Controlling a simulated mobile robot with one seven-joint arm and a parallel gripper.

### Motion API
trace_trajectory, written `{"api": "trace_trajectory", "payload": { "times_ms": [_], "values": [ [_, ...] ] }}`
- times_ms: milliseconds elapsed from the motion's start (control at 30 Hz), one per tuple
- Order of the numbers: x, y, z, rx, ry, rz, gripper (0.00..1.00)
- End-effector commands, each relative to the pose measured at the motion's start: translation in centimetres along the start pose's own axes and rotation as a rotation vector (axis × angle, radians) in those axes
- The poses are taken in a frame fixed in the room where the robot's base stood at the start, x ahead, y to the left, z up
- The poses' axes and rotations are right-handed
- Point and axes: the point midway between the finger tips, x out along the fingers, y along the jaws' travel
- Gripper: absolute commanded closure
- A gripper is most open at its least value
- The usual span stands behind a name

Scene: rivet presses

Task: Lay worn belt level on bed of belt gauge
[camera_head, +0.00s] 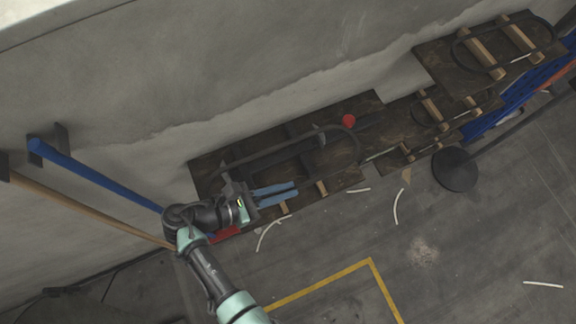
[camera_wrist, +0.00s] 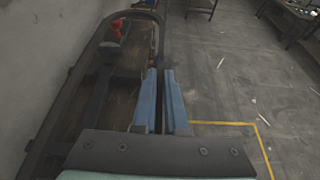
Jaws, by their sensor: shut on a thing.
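A long dark belt loop (camera_head: 356,150) extends over the dark wooden bench, its rounded end at the right. My gripper (camera_head: 296,189), with two blue fingers, is at the near side of the loop, shut on the belt's near strand. In the wrist view the fingers (camera_wrist: 161,72) stand a little apart, and the belt (camera_wrist: 134,13) curves round ahead of them. The belt gauge appears to be the dark bar with a red knob (camera_head: 348,121), inside or under the loop; the knob also shows in the wrist view (camera_wrist: 117,28). I cannot tell whether the belt touches the bed or is level.
The bench (camera_head: 372,102) stands along a grey wall. Wooden blocks (camera_head: 322,187) lie near its front edge. Another dark belt loop (camera_head: 551,35) lies across blocks on a board at the upper right. A black round base (camera_head: 456,170) stands on the floor. The floor in front is mostly clear, with pale strips.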

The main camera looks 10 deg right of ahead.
Motion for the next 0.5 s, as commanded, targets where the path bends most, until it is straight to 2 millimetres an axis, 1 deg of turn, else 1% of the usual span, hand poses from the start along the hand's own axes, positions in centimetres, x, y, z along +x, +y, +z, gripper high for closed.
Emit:
{"api": "trace_trajectory", "payload": {
  "times_ms": [33,500],
  "values": [
    [0.1,0.6,-0.3,0.003,0.000,0.001,1.00],
    [0.4,4.7,-1.1,0.002,-0.001,0.002,1.00]
  ]
}}
